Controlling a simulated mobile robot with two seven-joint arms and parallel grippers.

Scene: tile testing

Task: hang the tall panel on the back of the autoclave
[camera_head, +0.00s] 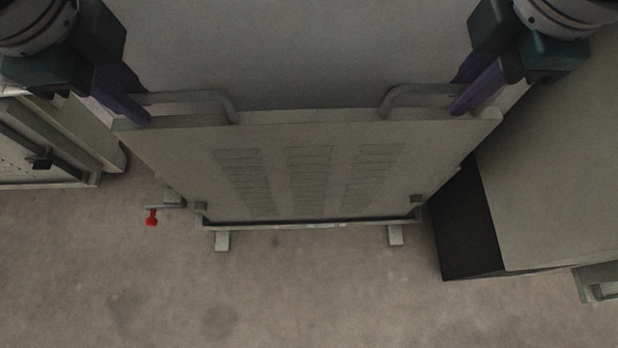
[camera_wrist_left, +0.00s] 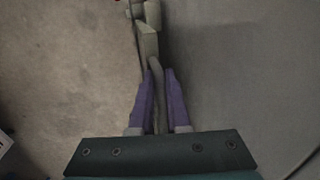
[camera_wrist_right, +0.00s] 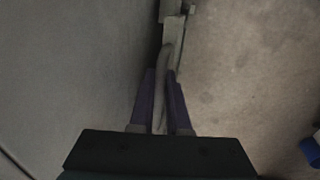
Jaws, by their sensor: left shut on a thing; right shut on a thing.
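The tall panel (camera_head: 305,150) is a grey sheet with columns of louvre slots and a bar handle at each upper corner. It stands roughly upright in the head view. My left gripper (camera_head: 143,118) is shut on its left handle (camera_head: 185,97), and the bar also shows between the fingers (camera_wrist_left: 157,100) in the left wrist view. My right gripper (camera_head: 460,108) is shut on the right handle (camera_head: 410,92), also seen in the right wrist view (camera_wrist_right: 162,85). A large grey surface (camera_head: 300,50), apparently the autoclave, lies against or close to the panel. Whether they touch is hidden.
A ledge (camera_head: 310,224) with small end brackets and two feet (camera_head: 222,241) shows at the panel's lower edge. A red valve handle (camera_head: 151,217) sticks out left. A dark-sided grey cabinet (camera_head: 465,230) stands close on the right, other equipment (camera_head: 50,140) on the left. The front floor is clear.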

